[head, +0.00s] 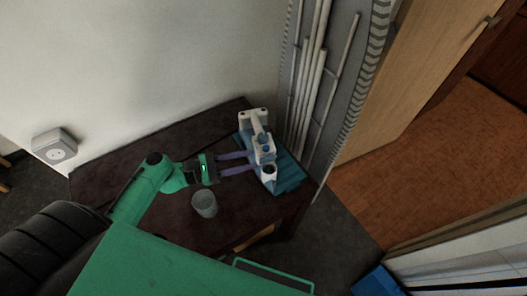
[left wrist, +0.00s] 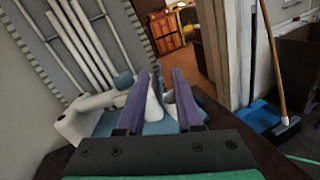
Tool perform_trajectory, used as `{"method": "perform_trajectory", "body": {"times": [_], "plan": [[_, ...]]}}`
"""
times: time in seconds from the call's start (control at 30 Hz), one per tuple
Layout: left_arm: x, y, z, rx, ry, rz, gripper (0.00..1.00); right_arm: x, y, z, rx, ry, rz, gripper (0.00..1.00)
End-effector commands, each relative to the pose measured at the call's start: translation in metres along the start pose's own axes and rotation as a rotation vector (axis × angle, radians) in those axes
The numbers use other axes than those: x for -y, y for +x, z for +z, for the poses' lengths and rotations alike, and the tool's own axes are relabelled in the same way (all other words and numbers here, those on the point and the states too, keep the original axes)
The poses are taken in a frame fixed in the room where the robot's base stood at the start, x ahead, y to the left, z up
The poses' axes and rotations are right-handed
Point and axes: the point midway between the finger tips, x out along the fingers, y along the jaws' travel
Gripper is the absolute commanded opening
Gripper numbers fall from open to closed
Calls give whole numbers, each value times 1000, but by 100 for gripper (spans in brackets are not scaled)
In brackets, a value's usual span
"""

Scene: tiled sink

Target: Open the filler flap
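A white and blue device (head: 257,125) stands on a teal mat (head: 289,176) on the dark table; it also shows in the left wrist view (left wrist: 88,122). I cannot clearly pick out the filler flap on it. My left gripper (head: 253,161) reaches in from the left, its two purple fingers apart and their tips at the near side of the device. In the left wrist view, white and blue parts of the device show between and beside the fingers (left wrist: 166,71). Nothing is clearly gripped, and contact cannot be told. My right gripper is not in view.
A clear cup (head: 204,203) stands on the table (head: 176,222) in front of my left gripper. Behind the device are a wall and pale vertical pipes (head: 312,70). A socket box (head: 55,147) is on the wall at left. Bare table lies left of the device.

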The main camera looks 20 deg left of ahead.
Motion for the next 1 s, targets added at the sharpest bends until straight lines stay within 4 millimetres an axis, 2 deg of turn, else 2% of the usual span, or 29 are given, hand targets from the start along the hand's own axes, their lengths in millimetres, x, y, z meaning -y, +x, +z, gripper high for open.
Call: {"method": "perform_trajectory", "body": {"times": [0.1,0.2,0.3,0.53,0.57,0.63,1.0], "plan": [[-1,29,3,2,3,-1,35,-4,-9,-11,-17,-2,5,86],[-1,45,1,0,1,1,35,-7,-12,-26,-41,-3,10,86],[-1,53,0,-1,2,1,35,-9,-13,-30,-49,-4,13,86],[0,54,-1,-2,1,1,35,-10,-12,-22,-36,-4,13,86],[0,54,-1,-2,1,0,27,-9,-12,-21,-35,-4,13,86],[0,54,-1,-2,1,0,1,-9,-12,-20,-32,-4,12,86],[0,53,-1,-2,2,0,0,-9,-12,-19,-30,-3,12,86]]}}
